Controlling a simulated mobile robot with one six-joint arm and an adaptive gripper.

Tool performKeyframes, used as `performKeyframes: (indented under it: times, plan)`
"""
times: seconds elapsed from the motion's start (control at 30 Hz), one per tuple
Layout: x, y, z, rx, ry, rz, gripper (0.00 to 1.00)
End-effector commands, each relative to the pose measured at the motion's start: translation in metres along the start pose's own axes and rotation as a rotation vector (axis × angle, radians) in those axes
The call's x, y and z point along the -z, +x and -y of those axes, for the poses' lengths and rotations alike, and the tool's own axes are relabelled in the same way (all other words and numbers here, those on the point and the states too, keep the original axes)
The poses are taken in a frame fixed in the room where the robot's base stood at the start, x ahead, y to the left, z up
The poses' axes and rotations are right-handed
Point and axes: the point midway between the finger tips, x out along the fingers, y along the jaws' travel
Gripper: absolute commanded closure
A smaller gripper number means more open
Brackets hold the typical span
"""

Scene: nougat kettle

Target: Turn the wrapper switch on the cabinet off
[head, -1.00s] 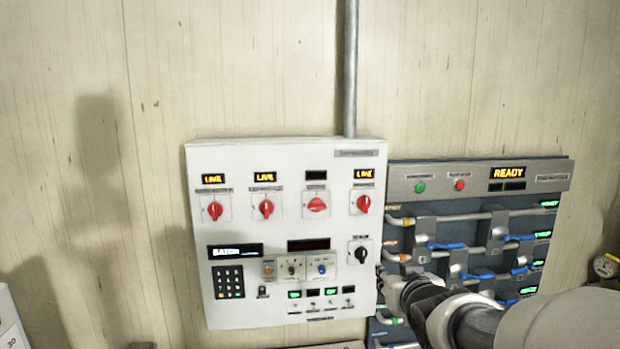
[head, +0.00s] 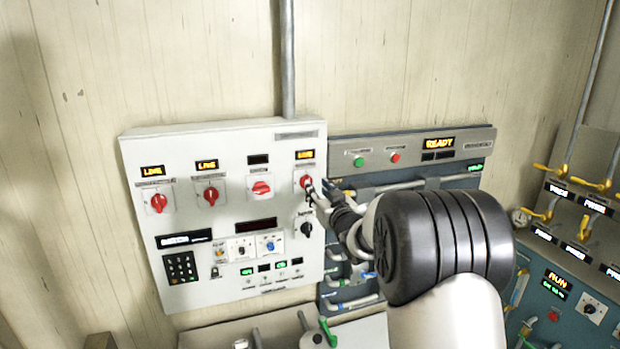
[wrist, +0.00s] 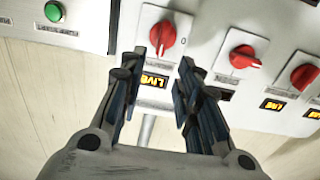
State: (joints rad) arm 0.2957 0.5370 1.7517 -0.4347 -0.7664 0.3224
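The white cabinet (head: 225,255) carries a row of red rotary switches; their name labels are too small to read, so I cannot tell which is the wrapper's. The rightmost red switch (head: 305,181) has a lit display (head: 305,155) above it. In the wrist view this red knob (wrist: 163,38) stands upright just beyond the fingertips, by a display reading LIVE (wrist: 154,80). My gripper (wrist: 158,65) is open and empty, its fingers spread to either side of the line to that knob. I cannot tell whether they touch it. In the head view my gripper (head: 312,190) partly covers the switch's lower right.
The neighbouring red switch (head: 261,187) lies sideways under a dark display; two more, at left, have lit displays. A black rotary knob (head: 306,229) sits just below my gripper. A pipe panel (head: 400,143) with green and red buttons adjoins the cabinet at right.

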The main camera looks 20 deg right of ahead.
Motion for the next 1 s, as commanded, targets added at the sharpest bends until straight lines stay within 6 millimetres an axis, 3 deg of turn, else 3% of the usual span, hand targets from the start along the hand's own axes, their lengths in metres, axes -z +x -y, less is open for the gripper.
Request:
performKeyframes:
  times: [0.2,0.4,0.8,1.0]
  plan:
    - [0.001,0.044,0.001,0.0,0.0,0.0,0.69]
    - [0.001,0.066,0.0,-0.001,0.0,-0.001,0.69]
    - [0.0,0.073,0.0,-0.001,0.0,0.0,0.69]
    - [0.0,0.072,0.0,-0.001,0.0,0.0,0.82]
